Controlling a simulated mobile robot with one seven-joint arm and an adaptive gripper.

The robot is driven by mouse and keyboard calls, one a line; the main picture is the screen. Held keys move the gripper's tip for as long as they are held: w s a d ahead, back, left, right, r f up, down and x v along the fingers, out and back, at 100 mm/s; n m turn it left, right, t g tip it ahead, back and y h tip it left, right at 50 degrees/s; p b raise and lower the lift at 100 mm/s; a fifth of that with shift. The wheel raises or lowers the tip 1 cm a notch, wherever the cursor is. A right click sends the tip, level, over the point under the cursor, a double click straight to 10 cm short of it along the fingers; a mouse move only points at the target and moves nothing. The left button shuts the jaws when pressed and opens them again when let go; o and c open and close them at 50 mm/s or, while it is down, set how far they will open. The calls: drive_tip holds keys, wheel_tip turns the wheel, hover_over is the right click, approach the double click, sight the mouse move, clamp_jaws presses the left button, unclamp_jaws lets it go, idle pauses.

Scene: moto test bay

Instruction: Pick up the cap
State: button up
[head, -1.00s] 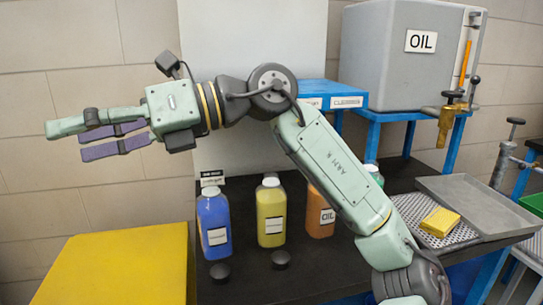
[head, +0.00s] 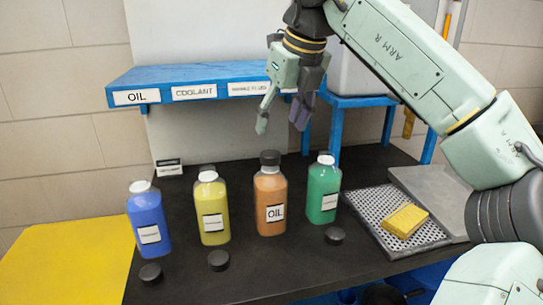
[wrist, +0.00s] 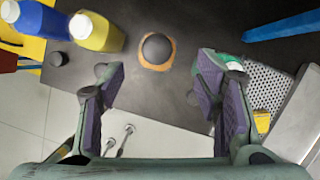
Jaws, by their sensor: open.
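A black cap (head: 270,158) sits on top of the orange OIL bottle (head: 270,205). Three more black caps lie on the dark bench: one in front of the blue bottle (head: 150,273), one by the yellow bottle (head: 218,260), one by the green bottle (head: 334,236). My gripper (head: 282,120) points down, open and empty, above and apart from the capped orange bottle. In the wrist view that cap (wrist: 157,48) shows ahead, between the spread fingers (wrist: 160,75). Which cap is meant cannot be told.
The blue (head: 150,215), yellow (head: 212,208) and green (head: 323,190) bottles have white tops and flank the orange one closely. A blue labelled shelf (head: 185,78) stands behind. A yellow sponge-like block (head: 405,220) lies on a perforated tray at right.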

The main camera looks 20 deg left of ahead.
sight(271, 153)
drive_tip(key=x, duration=0.2)
drive_tip(key=p+x, duration=0.1)
drive_tip(key=x, duration=0.4)
drive_tip(key=shift+s+a+f, duration=0.15)
drive_tip(key=shift+s+f, duration=0.05)
drive_tip(key=shift+f, duration=0.25)
drive_tip(key=shift+c, duration=0.2)
drive_tip(key=c, duration=0.9)
drive_tip(key=shift+r, duration=0.15)
